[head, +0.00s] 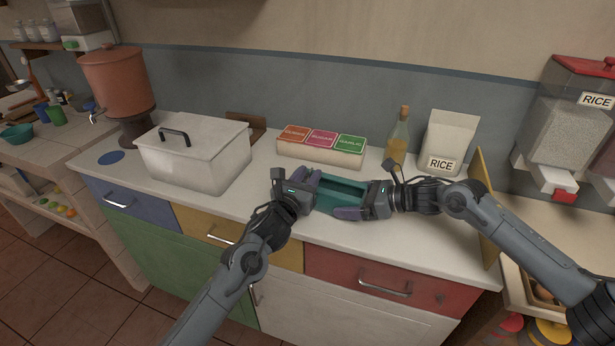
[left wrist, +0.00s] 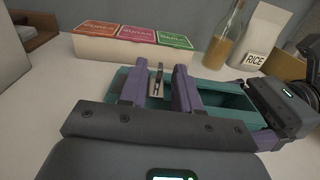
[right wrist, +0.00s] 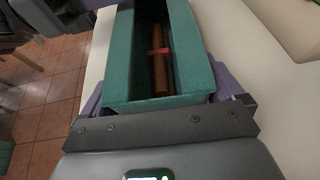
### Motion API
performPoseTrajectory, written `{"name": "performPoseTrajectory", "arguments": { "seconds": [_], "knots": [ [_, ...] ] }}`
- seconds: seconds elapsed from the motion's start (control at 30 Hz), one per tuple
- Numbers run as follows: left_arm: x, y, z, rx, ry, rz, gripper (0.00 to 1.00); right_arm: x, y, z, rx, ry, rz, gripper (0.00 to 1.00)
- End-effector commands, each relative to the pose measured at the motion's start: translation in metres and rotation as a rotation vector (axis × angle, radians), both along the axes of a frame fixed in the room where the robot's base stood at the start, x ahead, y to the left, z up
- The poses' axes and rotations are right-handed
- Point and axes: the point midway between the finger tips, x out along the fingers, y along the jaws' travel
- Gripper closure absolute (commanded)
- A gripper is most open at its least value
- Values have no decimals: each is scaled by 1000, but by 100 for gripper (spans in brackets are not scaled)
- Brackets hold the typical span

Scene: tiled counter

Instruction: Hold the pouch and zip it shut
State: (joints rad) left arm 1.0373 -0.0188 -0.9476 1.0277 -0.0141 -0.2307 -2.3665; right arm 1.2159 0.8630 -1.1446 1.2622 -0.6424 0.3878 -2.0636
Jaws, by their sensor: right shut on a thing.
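The teal pouch (head: 343,188) lies on the counter with its top open. In the right wrist view the pouch (right wrist: 118,75) shows a brown bundle (right wrist: 160,70) with a red band inside. My right gripper (head: 352,199) is shut on the pouch's right end, one purple finger on each side. My left gripper (head: 311,183) is at the pouch's left end. In the left wrist view its purple fingers (left wrist: 158,88) are apart, with a small metal zip pull (left wrist: 157,80) standing between them. I cannot tell whether they touch it.
A lidded white bin (head: 205,160) stands to the left. The counter's front edge is close to the pouch.

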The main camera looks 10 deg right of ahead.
Motion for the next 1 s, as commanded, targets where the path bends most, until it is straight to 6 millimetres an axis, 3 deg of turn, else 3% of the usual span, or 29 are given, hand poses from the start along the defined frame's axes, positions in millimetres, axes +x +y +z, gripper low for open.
{"name": "performPoseTrajectory", "arguments": {
  "seconds": [0.2, 0.43, 1.0],
  "knots": [
    [0, 0, 0, 0, 0, 0, 68, 0, 0, 0, 1, -1, 0, 37],
    [0, 0, 0, 0, 0, 0, 100, 0, 0, 0, 1, -1, 0, 37],
    [0, 0, -1, 1, 1, 0, 100, 0, 0, 0, 1, -1, 0, 37]
  ]
}}
